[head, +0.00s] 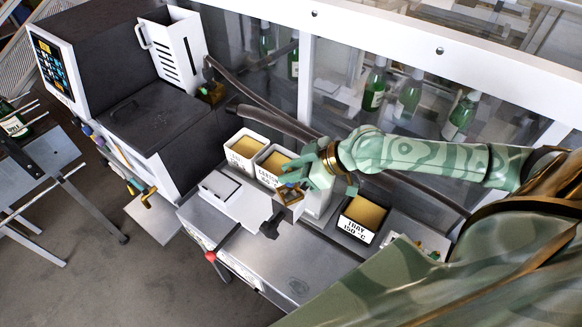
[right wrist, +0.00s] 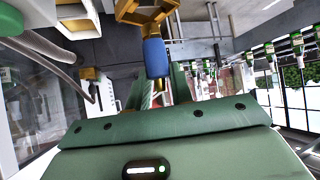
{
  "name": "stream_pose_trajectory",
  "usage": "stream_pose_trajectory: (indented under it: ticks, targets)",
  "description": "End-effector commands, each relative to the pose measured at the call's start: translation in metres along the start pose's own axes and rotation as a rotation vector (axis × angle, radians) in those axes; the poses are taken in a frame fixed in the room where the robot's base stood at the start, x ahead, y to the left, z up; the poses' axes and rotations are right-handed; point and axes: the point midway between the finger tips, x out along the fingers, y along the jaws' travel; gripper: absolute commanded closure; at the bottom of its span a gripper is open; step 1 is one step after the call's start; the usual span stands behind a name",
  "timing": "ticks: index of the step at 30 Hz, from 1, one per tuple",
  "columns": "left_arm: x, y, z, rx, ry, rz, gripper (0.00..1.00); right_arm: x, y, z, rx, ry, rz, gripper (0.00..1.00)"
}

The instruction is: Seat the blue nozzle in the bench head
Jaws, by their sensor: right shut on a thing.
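The blue nozzle (right wrist: 155,58) stands out between the fingers of my right gripper (right wrist: 162,92) in the right wrist view, with a brass tip at its near end. My right gripper is shut on it. Its far end meets or overlaps a gold-coloured bracket (right wrist: 146,12), which looks like the bench head; I cannot tell whether it is inside. My left gripper is not in view.
A labelled tray (head: 362,215) sits to the right. A dark box machine (head: 150,115) stands at left. A glass guard with green bottles (head: 375,88) runs behind. The front bench top (head: 290,265) is largely clear.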

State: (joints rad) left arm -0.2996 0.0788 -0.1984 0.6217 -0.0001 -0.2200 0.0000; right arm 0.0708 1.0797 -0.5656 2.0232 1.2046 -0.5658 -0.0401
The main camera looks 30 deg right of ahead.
Motion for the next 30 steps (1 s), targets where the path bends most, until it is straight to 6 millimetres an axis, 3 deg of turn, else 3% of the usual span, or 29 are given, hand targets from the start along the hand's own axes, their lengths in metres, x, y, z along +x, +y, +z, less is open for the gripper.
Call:
stream_pose_trajectory:
  ticks: [30]
  targets:
    - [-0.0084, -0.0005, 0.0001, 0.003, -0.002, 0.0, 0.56, 0.0002, -0.0006, 0.0005, 0.005, 0.0, 0.006, 1.0]
